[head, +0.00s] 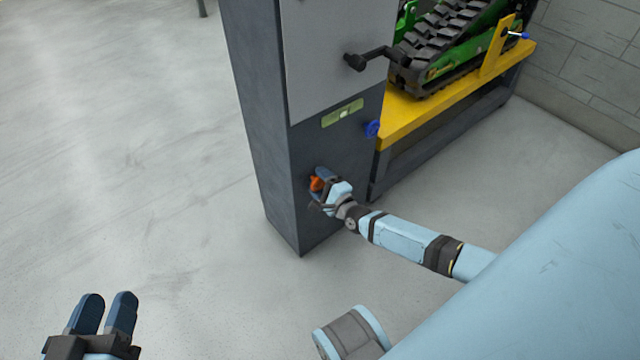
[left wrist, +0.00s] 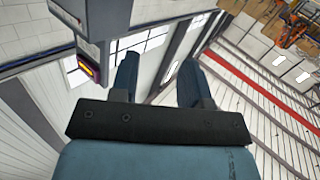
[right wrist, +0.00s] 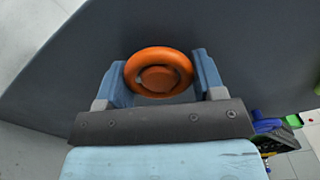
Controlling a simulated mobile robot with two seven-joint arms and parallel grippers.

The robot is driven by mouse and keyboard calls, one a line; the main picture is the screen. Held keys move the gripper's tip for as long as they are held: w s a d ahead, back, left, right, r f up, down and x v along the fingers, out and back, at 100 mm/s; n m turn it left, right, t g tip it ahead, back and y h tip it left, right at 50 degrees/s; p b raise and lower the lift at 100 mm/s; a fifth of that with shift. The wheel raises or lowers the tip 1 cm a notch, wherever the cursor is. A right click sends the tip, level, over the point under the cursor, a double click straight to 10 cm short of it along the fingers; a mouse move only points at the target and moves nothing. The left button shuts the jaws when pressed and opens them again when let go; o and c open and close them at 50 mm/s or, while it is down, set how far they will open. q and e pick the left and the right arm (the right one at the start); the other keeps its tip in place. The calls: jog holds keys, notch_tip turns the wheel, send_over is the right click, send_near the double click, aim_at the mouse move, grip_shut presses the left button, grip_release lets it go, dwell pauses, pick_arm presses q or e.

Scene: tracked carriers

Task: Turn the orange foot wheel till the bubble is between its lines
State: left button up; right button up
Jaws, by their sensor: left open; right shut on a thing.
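The orange foot wheel (head: 317,184) sits low on the front of a dark grey cabinet (head: 336,150). My right gripper (head: 322,188) is shut on it; in the right wrist view the wheel (right wrist: 159,73) lies between the two fingers, and the gripper (right wrist: 162,80) holds its rim from both sides. The green bubble level (head: 342,113) is mounted on the cabinet above the wheel. A pale bubble shows near its middle, but it is too small to tell its place against the lines. My left gripper (head: 106,312) is open and empty at the lower left; it also shows in the left wrist view (left wrist: 160,80).
A blue knob (head: 372,129) and a black crank handle (head: 372,58) stick out from the cabinet, above the right arm. A yellow bench (head: 408,118) with a green tracked carrier (head: 440,45) stands behind. The floor at the left is clear.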

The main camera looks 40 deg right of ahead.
jog(key=shift+f+m+b, duration=0.25)
jog(key=shift+m+b, duration=0.3)
jog(key=shift+m, duration=0.35)
jog(key=shift+s+f+m+b, duration=0.1)
jog(key=shift+m+b, duration=0.5)
jog(key=shift+m, duration=0.3)
jog(key=m+b, duration=0.1)
jog(key=m, duration=0.1)
jog(key=shift+a+m, duration=0.15)
jog(key=shift+m, duration=0.25)
jog(key=m+b, duration=0.1)
jog(key=m, duration=0.2)
pick_arm(q)
jog(key=shift+w+a+r+m+t+h, duration=0.25)
jog(key=shift+w+a+m+t, duration=0.3)
jog(key=shift+m, duration=0.35)
jog(key=shift+w+a+r+m+t+h, duration=0.1)
jog(key=shift+w+a+m+t+h, duration=0.2)
jog(key=shift+w+m, duration=0.45)
pick_arm(e)
jog(key=shift+m, duration=0.9)
pick_arm(q)
jog(key=shift+s, duration=0.15)
pick_arm(e)
jog(key=shift+a, duration=0.1)
pick_arm(q)
jog(key=shift+d+y, duration=0.1)
jog(key=shift+y, duration=0.15)
pick_arm(e)
jog(key=o, duration=0.9)
